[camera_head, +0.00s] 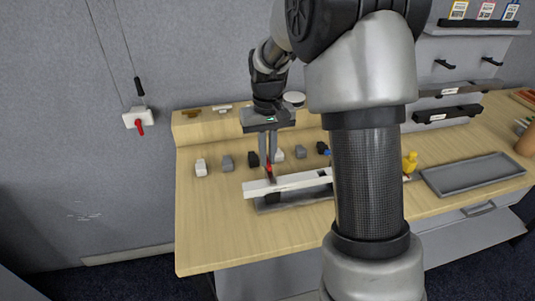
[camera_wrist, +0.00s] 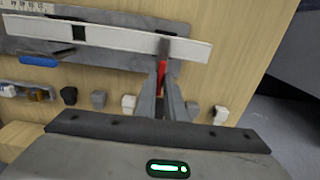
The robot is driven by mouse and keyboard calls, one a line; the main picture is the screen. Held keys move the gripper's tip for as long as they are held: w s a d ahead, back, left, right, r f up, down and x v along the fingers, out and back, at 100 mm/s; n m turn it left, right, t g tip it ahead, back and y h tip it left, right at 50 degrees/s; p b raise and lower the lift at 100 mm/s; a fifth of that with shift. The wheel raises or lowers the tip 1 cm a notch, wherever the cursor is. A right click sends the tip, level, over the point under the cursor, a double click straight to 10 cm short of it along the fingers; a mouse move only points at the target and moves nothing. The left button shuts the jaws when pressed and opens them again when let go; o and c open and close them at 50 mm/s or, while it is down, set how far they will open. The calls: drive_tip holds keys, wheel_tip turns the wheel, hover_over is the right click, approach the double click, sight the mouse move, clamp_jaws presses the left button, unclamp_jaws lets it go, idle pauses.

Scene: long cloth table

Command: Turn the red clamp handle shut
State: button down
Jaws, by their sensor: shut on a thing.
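The red clamp handle (camera_head: 268,169) is at the left part of a long white bar (camera_head: 307,179) on the table. In the wrist view the red handle (camera_wrist: 161,76) shows as a narrow strip between the fingers. My gripper (camera_head: 268,158) points down at it, shut on the handle; the wrist view shows the gripper (camera_wrist: 163,90) with its two fingers close on either side. The fingers hide part of the handle. The white bar (camera_wrist: 115,38) lies along a grey base (camera_wrist: 95,57). The handle's exact angle is hard to tell.
Several small blocks, including a white one (camera_head: 201,167), stand in a row behind the bar. A grey tray (camera_head: 474,175) and a yellow bottle (camera_head: 410,162) are at the right. A white wall box (camera_head: 130,119) has its own red lever. The table's front left is clear.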

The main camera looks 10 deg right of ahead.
sight(268, 161)
drive_tip(key=c, duration=1.8)
unclamp_jaws()
drive_tip(key=shift+c, duration=0.2)
wheel_tip(268, 161, up, 18)
drive_tip(key=p, duration=0.2)
drive_tip(key=shift+f, duration=0.25)
drive_tip(key=shift+r, duration=0.1)
drive_tip(key=s+r+t+p, duration=0.35)
drive_tip(key=s+r, duration=0.45)
drive_tip(key=s, duration=0.5)
drive_tip(key=s+f+t+p, duration=0.1)
drive_tip(key=s+t+p, duration=0.1)
drive_tip(key=s, duration=0.9)
drive_tip(key=shift+a+f+p, duration=0.25)
drive_tip(key=shift+a+p, duration=0.1)
drive_tip(key=shift+p, duration=0.1)
